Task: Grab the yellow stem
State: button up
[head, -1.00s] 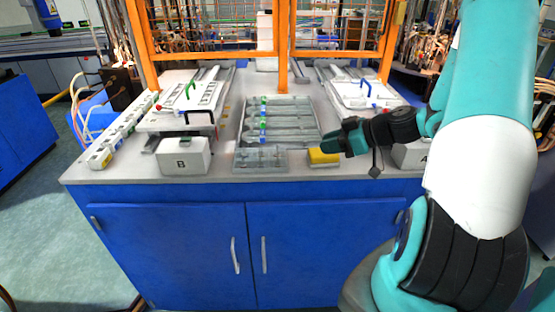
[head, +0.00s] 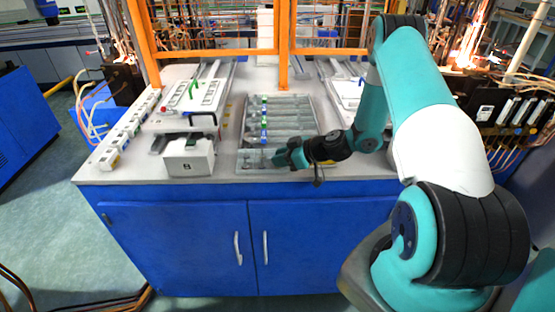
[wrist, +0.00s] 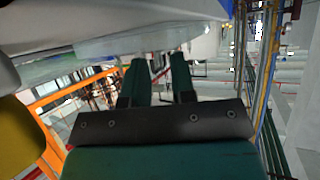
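My gripper (head: 283,160) is low over the right part of the small clear front tray (head: 248,163), its fingers pointing left. In the wrist view its two dark green fingers (wrist: 159,72) stand apart, with nothing clearly seen between them. I cannot make out a yellow stem in the head view. A yellow surface (wrist: 18,140) fills the left edge of the wrist view; I cannot tell what it belongs to. The larger grey tray (head: 300,108) behind holds several clear stems with small green, blue and white ends.
A white box marked B (head: 188,158) stands left of the trays. A white power strip (head: 125,130) lies along the left edge. Orange frame posts (head: 283,60) rise behind. White racks stand at the back left and right.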

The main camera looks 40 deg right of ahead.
jog(key=shift+w+f, duration=0.1)
grip_shut()
dwell(0.4)
